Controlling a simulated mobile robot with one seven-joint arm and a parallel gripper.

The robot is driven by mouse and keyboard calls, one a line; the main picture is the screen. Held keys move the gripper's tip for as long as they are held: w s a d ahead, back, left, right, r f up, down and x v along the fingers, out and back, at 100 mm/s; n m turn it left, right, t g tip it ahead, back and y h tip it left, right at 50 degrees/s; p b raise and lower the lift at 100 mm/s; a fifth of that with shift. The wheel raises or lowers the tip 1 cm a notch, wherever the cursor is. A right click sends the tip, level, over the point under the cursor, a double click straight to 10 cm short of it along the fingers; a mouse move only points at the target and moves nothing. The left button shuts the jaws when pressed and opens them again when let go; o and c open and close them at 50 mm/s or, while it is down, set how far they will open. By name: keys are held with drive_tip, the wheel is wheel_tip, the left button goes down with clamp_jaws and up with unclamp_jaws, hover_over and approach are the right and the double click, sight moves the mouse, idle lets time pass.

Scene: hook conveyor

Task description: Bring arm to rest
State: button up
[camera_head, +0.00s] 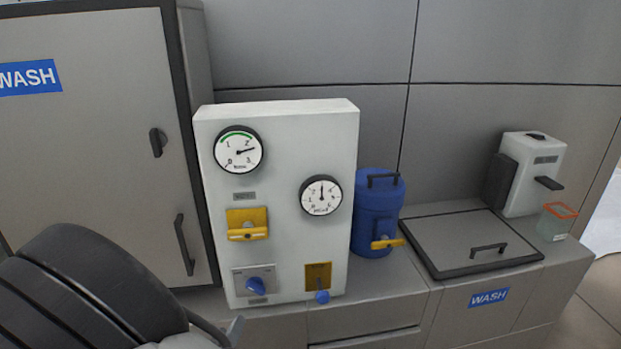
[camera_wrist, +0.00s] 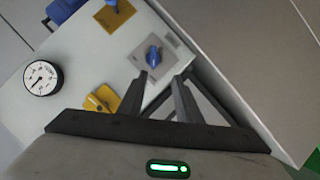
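My gripper (camera_wrist: 163,78) shows in the wrist view with its two dark fingers apart and nothing between them. Its tips point toward the blue knob (camera_wrist: 153,56) on a grey plate of the white panel (camera_wrist: 85,55). Whether they touch the knob cannot be told. In the head view my dark, rounded arm fills the lower left corner, and a small grey part shows at its right end, left of the panel's base. The same blue knob (camera_head: 256,286) is fully in sight there, low on the white panel (camera_head: 285,150).
The panel carries two gauges (camera_head: 238,150), a yellow lever (camera_head: 247,224) and a yellow plate with a blue handle (camera_head: 321,296). A blue canister (camera_head: 378,215), a lidded basin (camera_head: 465,243), a dispenser (camera_head: 531,172) and a clear container (camera_head: 556,222) stand right. A grey cabinet (camera_head: 90,120) stands left.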

drive_tip(key=w+r+m+g+y+p, duration=0.1)
drive_tip(key=w+r+m+g+y, duration=0.15)
drive_tip(key=w+r, duration=0.3)
drive_tip(key=d+r+m+g+y+p, duration=0.1)
drive_tip(key=d+r+g, duration=0.1)
drive_tip(key=d+r, duration=0.45)
drive_tip(key=d+r+m+g+y+p, duration=0.1)
drive_tip(key=d+r+y, duration=0.15)
drive_tip(key=r, duration=0.75)
drive_tip(key=s+d+r+m+h, duration=0.1)
drive_tip(key=s+d+r+h, duration=0.1)
drive_tip(key=s+d, duration=0.3)
drive_tip(key=s+d+r+m+g+h+p, duration=0.1)
drive_tip(key=s+d, duration=0.4)
drive_tip(key=d, duration=0.6)
drive_tip(key=s+d+r+m+g+h+p, duration=0.1)
drive_tip(key=s+d+r, duration=0.3)
drive_tip(key=d, duration=0.5)
drive_tip(key=shift+s+m+h, duration=0.35)
drive_tip(key=shift+s+h, duration=0.35)
drive_tip(key=shift+h, duration=0.2)
drive_tip(key=shift+g, duration=0.25)
